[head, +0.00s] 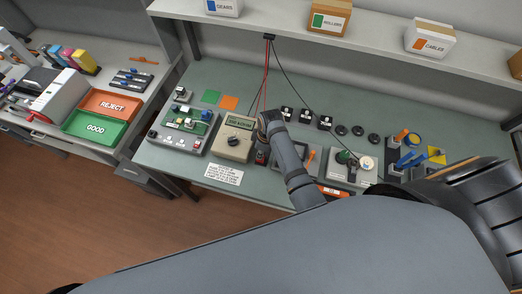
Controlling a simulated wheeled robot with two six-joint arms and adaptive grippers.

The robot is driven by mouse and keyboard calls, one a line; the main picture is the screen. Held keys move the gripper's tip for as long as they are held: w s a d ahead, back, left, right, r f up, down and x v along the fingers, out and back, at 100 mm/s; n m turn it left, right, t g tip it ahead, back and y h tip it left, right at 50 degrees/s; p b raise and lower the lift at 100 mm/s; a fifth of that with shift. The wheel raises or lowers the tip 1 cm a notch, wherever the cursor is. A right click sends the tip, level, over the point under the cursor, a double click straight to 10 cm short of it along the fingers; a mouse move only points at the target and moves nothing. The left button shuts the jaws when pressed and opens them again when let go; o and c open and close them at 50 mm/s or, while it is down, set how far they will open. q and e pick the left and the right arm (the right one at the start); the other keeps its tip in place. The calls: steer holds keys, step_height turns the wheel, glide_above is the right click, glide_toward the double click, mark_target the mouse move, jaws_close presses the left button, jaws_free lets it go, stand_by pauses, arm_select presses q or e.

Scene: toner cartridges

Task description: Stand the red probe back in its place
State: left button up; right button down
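A red cable (266,75) hangs from a small black mount under the shelf. It runs down to the yellow-beige meter (234,138) and passes behind my wrist. A small dark item with a red part (261,157) is just right of the meter, below my wrist; I cannot tell whether it is the red probe or a holder. One arm of mine, which seems to be the right, reaches over the bench beside the meter. Its fingers cannot be made out, so its grip is unclear. My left gripper is not in view.
A circuit board fixture (184,125) stands left of the meter. Blue clamps (408,157) stand farther right. A white note (223,174) lies at the front. My grey arm covers the foreground.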

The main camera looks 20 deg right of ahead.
steer(key=shift+f+b, duration=0.35)
steer(key=shift+f, duration=0.4)
stand_by(0.5)
steer(key=c, duration=1.1)
jaws_free()
steer(key=shift+c, duration=0.2)
steer(key=shift+r, duration=0.25)
step_height(320, 180, up, 11)
steer(key=d, duration=0.1)
steer(key=shift+s+d+r, duration=0.2)
steer(key=shift+s, duration=0.25)
